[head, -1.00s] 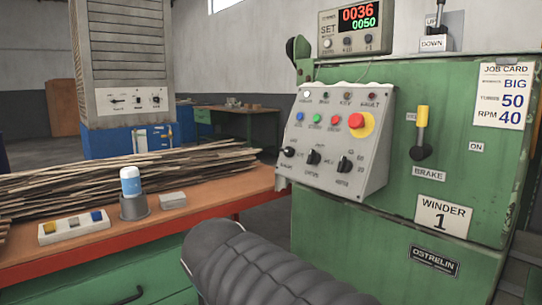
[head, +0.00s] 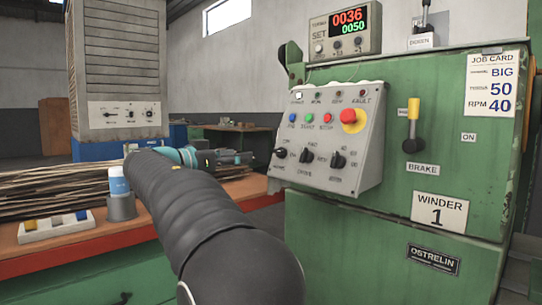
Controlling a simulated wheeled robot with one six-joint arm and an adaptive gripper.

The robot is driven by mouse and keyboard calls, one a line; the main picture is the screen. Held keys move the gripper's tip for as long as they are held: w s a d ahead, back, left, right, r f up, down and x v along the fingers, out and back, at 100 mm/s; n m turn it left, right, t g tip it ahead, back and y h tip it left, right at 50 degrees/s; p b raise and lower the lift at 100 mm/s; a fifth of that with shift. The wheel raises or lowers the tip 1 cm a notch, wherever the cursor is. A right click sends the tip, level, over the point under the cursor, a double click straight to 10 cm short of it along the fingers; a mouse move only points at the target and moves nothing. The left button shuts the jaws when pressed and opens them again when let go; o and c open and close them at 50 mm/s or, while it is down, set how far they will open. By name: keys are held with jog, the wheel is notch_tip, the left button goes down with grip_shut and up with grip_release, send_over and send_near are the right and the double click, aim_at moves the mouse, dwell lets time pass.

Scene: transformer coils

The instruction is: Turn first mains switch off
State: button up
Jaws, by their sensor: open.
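The sloped grey control panel (head: 335,135) is fixed to the front of the green winder (head: 400,215). Its lower row has three black rotary switches: the left one (head: 281,153), the middle one (head: 306,156) and the right one (head: 338,160). The left switch's handle lies nearly level; the other two stand closer to upright. Their small labels are too blurred to read surely. My gripper (head: 244,157) is open and appears empty, just left of the panel, near the left switch's height and apart from it in the picture.
Above the switches are blue, green and red buttons and a red emergency stop (head: 351,117) on yellow. A brake lever (head: 413,125) stands right of the panel. On the workbench (head: 60,250) at left are a cup (head: 121,208), a switch block (head: 55,226) and wooden strips.

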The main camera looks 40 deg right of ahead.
aim_at(276, 151)
jog(key=d, duration=0.9)
jog(key=w+d+p, duration=0.1)
jog(key=d, duration=0.3)
jog(key=shift+d, duration=0.25)
jog(key=c, duration=1.2)
